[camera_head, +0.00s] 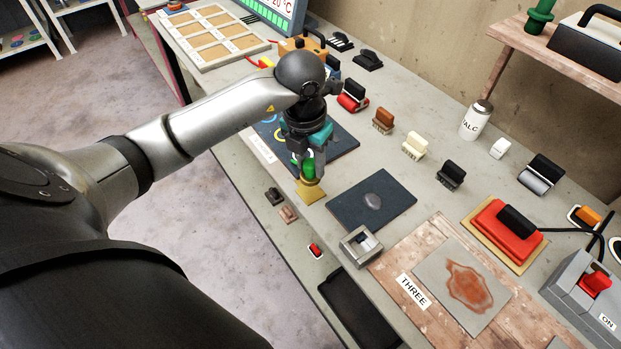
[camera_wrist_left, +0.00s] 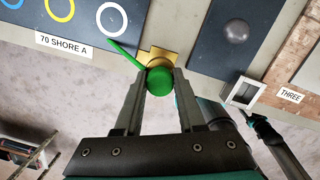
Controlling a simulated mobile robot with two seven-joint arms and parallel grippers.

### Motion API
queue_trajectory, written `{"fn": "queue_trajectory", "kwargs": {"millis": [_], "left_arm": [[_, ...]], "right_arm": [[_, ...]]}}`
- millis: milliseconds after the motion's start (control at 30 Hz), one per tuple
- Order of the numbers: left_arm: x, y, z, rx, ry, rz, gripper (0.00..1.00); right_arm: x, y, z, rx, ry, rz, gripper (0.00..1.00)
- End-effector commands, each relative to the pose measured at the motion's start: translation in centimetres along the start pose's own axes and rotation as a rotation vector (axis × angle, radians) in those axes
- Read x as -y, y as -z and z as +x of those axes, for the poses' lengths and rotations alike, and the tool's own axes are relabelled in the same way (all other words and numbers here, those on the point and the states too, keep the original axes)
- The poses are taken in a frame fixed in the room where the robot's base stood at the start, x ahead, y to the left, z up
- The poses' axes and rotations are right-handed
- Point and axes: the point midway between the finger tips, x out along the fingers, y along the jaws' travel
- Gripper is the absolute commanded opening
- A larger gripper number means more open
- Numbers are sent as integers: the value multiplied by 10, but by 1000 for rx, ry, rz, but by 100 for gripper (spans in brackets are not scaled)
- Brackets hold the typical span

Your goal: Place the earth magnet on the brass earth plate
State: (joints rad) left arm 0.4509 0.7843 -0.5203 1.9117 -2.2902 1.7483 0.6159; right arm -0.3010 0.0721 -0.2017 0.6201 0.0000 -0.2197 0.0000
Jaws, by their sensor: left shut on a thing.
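My left gripper (camera_head: 307,172) is shut on the earth magnet (camera_head: 309,168), a green round-topped piece with a yellowish lower part. In the left wrist view the magnet (camera_wrist_left: 159,80) sits between the two fingertips (camera_wrist_left: 159,86), with a green strip sticking out to the upper left. The brass earth plate (camera_head: 308,192) is a small golden square at the bench's front edge. It shows behind the magnet in the left wrist view (camera_wrist_left: 151,54). The magnet is over or right at the plate and hides part of it; I cannot tell whether they touch.
A dark slab with coloured rings (camera_head: 343,142) lies behind the plate. Another dark slab with a grey blob (camera_head: 345,208) lies to the right. A metal frame (camera_head: 361,246) and small blocks (camera_head: 288,214) stand near the front edge. Several brushes line the back.

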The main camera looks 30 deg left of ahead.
Motion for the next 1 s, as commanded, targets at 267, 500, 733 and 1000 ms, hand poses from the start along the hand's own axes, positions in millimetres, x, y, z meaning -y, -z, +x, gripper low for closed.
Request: {"fn": "queue_trajectory", "kwargs": {"millis": [267, 500, 733, 1000], "left_arm": [[0, 4, 25, -2, 1, 0, 0], [0, 5, 48, 2, 1, 0, 0], [0, 5, 48, 2, 0, 0, 0], [0, 6, 50, 0, 0, 0, 60]], "right_arm": [[-6, -1, 4, 1, -8, -3, 50], [-7, -1, 7, 0, -9, -2, 50], [-7, -1, 8, 0, -9, -2, 50], [-7, -1, 9, 0, -9, -1, 50]]}}
